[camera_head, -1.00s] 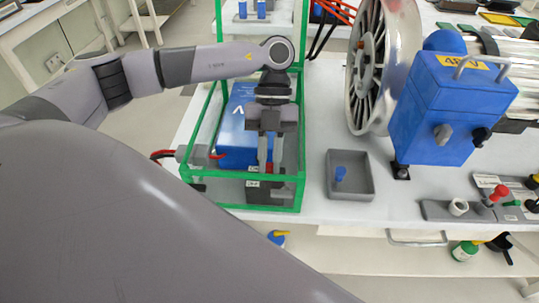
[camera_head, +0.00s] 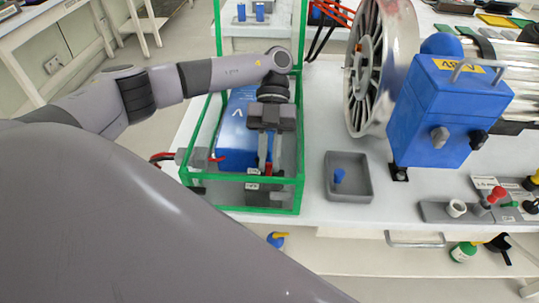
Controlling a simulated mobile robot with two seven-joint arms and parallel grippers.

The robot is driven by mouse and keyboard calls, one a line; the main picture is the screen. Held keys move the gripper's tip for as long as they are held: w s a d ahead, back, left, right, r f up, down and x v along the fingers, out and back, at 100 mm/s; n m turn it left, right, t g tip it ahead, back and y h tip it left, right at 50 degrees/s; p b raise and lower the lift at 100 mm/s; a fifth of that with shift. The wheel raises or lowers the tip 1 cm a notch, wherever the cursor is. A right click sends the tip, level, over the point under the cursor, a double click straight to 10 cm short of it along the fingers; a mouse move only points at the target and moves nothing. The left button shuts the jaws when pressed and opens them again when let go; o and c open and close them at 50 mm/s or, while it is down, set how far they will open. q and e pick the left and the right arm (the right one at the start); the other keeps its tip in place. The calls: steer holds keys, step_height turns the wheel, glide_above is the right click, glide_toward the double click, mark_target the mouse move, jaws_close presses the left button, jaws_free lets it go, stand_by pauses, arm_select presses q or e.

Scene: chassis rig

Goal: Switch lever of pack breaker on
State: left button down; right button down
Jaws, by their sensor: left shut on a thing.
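The pack breaker (camera_head: 256,197) is a dark box with a small white label, low at the front inside a green-framed clear case (camera_head: 240,208). A blue battery pack (camera_head: 236,140) stands behind it. My left gripper (camera_head: 266,167) points down inside the case, over the breaker. Its fingers are shut on a small part with red showing, which seems to be the breaker's lever; the fingers hide most of it. I cannot tell the lever's on or off position. My right gripper is not in view.
Green bars of the case surround my left gripper. Red cables (camera_head: 163,157) enter at the left. A grey tray (camera_head: 360,190) with a blue peg, a blue 48 V box (camera_head: 440,120) and a large wheel (camera_head: 368,70) stand to the right.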

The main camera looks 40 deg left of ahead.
arm_select(q)
steer(key=c, duration=1.1)
jaws_free()
steer(key=shift+w+a+r, duration=0.25)
steer(key=shift+w+r, duration=0.15)
steer(key=shift+w, duration=0.1)
steer(key=v, duration=0.3)
steer(key=shift+w+a+r, duration=0.15)
steer(key=shift+w+r, duration=0.05)
steer(key=shift+r, duration=0.1)
steer(key=shift+p+v, duration=0.4)
steer(key=shift+v, duration=0.35)
steer(key=shift+w+a+r, duration=0.1)
steer(key=shift+w+r, duration=0.05)
steer(key=shift+r, duration=0.05)
